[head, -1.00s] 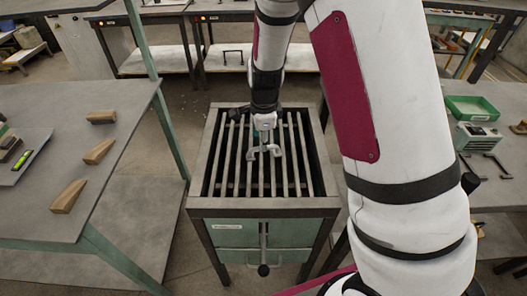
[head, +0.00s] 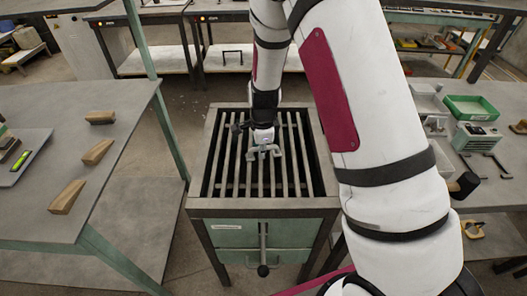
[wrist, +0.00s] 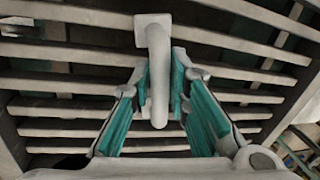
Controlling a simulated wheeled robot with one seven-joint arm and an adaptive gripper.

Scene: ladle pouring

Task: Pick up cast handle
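The cast handle (head: 263,152) is a grey, bent bar lying on the slatted grate of a dark-framed stand in the head view. In the wrist view the handle (wrist: 158,72) runs lengthwise between the fingers, with a squarish plate at its far end. My gripper (head: 263,146) is low over the grate, right at the handle. Its teal finger pads (wrist: 161,90) lie close along both sides of the bar and look shut on it. The contact itself is too small to see clearly.
The grate (head: 215,185) has open gaps between its bars. The left table (head: 120,170) holds several wooden wedges. The right bench (head: 490,190) holds a green tray (head: 470,106) and small parts. My arm fills the right middle of the head view.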

